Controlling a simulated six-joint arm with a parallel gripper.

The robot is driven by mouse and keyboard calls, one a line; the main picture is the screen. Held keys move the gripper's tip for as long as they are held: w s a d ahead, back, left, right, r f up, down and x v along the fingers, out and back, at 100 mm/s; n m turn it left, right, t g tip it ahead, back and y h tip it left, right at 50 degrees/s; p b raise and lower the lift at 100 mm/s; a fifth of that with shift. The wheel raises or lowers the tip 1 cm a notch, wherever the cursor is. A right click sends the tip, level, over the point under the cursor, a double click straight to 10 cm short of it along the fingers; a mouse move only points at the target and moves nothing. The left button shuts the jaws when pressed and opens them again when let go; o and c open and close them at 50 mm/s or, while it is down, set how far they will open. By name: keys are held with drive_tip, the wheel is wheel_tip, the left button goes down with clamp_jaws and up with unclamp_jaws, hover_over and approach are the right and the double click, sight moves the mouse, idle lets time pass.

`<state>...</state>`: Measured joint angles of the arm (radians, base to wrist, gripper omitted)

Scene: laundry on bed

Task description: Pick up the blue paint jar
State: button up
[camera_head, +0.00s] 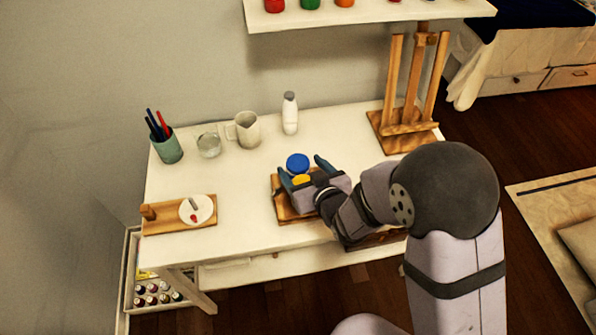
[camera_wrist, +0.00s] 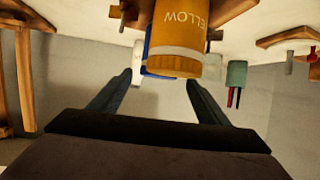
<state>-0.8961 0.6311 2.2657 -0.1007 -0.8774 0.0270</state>
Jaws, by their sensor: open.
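The blue paint jar (camera_head: 298,162) shows its round blue lid on the table, just beyond a yellow paint jar (camera_head: 301,180). In the wrist view, which looks upside down, a narrow strip of the blue jar (camera_wrist: 148,42) shows behind the yellow jar (camera_wrist: 178,45), labelled "YELLOW"; most of the blue jar is hidden. My gripper (camera_head: 300,165) is open, its fingers spread on either side of the jars in the head view. In the wrist view my gripper (camera_wrist: 160,78) has nothing between its fingers. Whether either finger touches a jar I cannot tell.
A wooden tray (camera_head: 285,208) lies under my gripper. A wooden board (camera_head: 165,226) with a white palette (camera_head: 197,209) is at left. A pen cup (camera_head: 167,147), glass (camera_head: 209,145), mug (camera_head: 245,130) and white bottle (camera_head: 290,114) stand behind. An easel (camera_head: 404,120) stands at right.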

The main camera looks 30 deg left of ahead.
sight(299, 164)
drive_tip(key=shift+p+x, duration=0.5)
drive_tip(key=shift+x, duration=1.45)
drive_tip(key=shift+d+f, duration=0.1)
drive_tip(key=c, duration=1.3)
